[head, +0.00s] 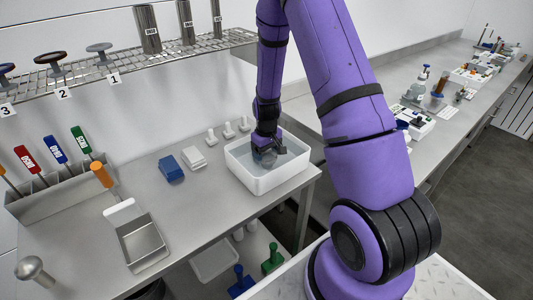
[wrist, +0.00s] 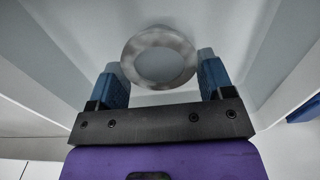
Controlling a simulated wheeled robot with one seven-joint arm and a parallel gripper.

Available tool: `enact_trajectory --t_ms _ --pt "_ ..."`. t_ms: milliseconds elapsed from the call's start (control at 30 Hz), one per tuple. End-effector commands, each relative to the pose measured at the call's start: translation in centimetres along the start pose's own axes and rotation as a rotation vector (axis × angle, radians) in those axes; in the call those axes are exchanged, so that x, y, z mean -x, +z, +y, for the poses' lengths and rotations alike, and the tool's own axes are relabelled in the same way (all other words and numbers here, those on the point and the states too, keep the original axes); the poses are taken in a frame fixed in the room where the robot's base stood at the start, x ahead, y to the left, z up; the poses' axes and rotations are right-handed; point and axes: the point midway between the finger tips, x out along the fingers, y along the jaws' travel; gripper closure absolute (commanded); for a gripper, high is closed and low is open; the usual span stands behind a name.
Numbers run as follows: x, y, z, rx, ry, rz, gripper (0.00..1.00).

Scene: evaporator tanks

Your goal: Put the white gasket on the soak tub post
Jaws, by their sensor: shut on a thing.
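The white gasket (wrist: 160,38) is a pale grey-white ring in the wrist view, seen face on between the blue fingertips of my gripper (wrist: 160,72). My gripper is shut on the ring, a finger at each outer side. In the head view my gripper (head: 265,155) reaches down inside the white soak tub (head: 262,187). The tub walls (wrist: 285,75) surround the ring in the wrist view. I cannot make out the soak tub post in either view. I cannot tell how high the ring is above the tub floor.
Small white pegs (head: 228,130) stand behind the tub. A blue block (head: 171,169) and a white block (head: 193,159) lie left of it. A metal tray (head: 143,243) and a tool rack (head: 60,190) are further left. The bench front is partly clear.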

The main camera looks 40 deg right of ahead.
Motion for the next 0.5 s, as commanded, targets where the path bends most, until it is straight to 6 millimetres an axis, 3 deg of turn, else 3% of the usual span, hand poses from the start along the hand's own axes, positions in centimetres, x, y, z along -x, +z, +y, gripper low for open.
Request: enact_trajectory --t_ms 467,500 --pt "-0.60 -0.04 0.02 0.001 0.001 0.001 0.47" --pt "-0.62 -0.05 0.02 0.001 0.001 0.001 0.21"
